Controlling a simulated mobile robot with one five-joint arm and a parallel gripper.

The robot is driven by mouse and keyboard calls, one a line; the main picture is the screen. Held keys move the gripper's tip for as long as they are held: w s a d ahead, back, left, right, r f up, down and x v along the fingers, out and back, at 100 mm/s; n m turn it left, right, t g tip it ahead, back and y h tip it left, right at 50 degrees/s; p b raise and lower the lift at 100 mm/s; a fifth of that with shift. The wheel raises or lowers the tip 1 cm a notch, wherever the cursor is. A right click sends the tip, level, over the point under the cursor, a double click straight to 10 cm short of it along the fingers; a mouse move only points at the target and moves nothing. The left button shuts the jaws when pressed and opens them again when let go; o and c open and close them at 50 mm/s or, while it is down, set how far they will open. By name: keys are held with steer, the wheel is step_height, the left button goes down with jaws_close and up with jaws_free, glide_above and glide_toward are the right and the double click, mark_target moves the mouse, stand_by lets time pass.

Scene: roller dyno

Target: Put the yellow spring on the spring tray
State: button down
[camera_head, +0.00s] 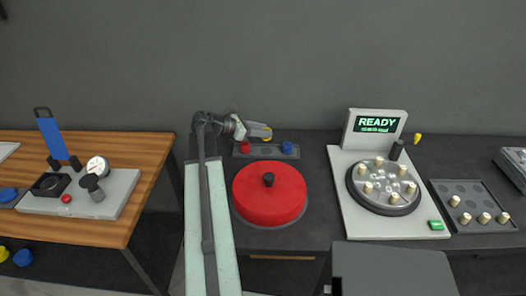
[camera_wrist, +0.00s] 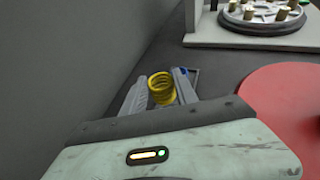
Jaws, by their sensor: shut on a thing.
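The yellow spring (camera_head: 267,133) is between the fingers of my gripper (camera_head: 262,130), which is shut on it. In the wrist view the yellow spring (camera_wrist: 161,88) stands roughly upright as an open coil between the two grey fingers (camera_wrist: 160,92). The dark spring tray (camera_head: 266,153) lies behind the red disc, with a red spring (camera_head: 245,147) at its left and a blue spring (camera_head: 287,147) at its right. Its middle place looks empty. The gripper appears over or just behind the tray; the exact height is unclear. The wrist view shows only a tray corner.
A large red round cover (camera_head: 269,194) with a black knob stands in front of the tray. A machine with a READY screen (camera_head: 377,124) and a round plate of pegs is to the right. A grey wall (camera_head: 270,60) rises close behind. A wooden bench (camera_head: 130,160) is at left.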

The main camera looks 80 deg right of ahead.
step_height(320, 180, down, 7)
steer(key=b, duration=0.5)
steer(key=shift+r, duration=0.35)
steer(key=shift+f, duration=0.1)
steer(key=c, duration=1.4)
jaws_free()
steer(key=shift+f, duration=0.1)
steer(key=o, duration=0.4)
steer(key=shift+o, duration=0.2)
